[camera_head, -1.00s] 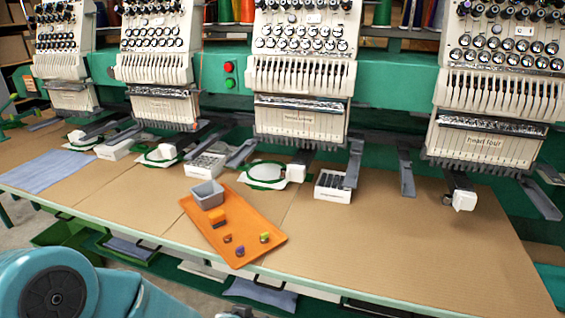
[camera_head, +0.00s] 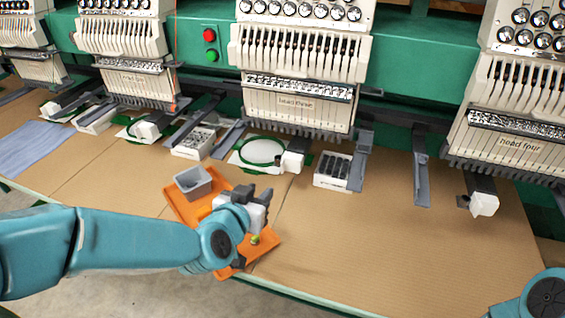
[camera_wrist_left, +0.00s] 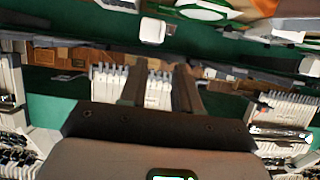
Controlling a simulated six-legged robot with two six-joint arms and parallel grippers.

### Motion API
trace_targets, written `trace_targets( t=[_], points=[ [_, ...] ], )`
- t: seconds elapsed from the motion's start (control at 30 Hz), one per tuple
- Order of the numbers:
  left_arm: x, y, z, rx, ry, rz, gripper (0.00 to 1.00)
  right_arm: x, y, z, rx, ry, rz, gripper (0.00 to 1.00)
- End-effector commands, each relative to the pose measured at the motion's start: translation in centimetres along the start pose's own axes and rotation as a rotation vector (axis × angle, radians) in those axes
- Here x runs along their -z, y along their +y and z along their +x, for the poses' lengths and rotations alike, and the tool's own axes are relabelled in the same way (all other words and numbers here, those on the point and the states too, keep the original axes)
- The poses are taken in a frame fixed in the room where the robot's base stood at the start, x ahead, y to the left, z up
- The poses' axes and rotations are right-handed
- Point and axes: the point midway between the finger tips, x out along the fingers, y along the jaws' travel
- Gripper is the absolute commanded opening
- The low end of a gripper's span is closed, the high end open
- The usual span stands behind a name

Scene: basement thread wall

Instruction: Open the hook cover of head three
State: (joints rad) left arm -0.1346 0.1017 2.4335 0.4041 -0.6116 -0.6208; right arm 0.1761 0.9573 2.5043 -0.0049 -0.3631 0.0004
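Head three (camera_head: 297,108) is a white embroidery head with a label plate, in the middle of the head view. Below it, a white block (camera_head: 292,161), which looks like its hook cover, sits at the end of the machine arm beside a green hoop (camera_head: 262,152). It appears closed. My left gripper (camera_head: 256,196) is over the orange tray, in front of that block and apart from it. In the left wrist view its two fingers (camera_wrist_left: 160,88) stand apart with nothing between them. A white block (camera_wrist_left: 152,31) shows beyond them; I cannot tell which head it belongs to. My right gripper is out of view.
The orange tray (camera_head: 183,211) holds a grey bin (camera_head: 193,182) and small items, partly hidden by my left arm. A white box (camera_head: 333,171) with dark slots stands right of the hoop. Head four (camera_head: 508,150) is at the right. The table's front right is clear.

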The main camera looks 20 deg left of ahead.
Motion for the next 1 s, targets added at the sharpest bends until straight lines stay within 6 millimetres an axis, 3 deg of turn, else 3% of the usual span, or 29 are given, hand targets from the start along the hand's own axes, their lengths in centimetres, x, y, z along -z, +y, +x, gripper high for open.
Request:
trace_targets(
  t=[0.13, 0.27, 0.7, 1.0],
  points=[
    [-0.1, -0.1, 0.6, 0.001, 0.001, 0.002, 0.32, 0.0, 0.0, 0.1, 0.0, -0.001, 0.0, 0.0],
    [-0.2, -0.2, 2.8, 0.0, 0.0, 0.002, 0.32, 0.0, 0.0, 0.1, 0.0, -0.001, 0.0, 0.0],
    [-0.1, -0.3, 12.8, -0.002, 0.001, 0.001, 0.32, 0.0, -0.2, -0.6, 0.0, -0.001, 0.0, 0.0],
    [-0.1, -0.3, 15.7, -0.002, 0.002, 0.0, 0.32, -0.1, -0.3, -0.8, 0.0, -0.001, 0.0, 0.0]
  ],
)
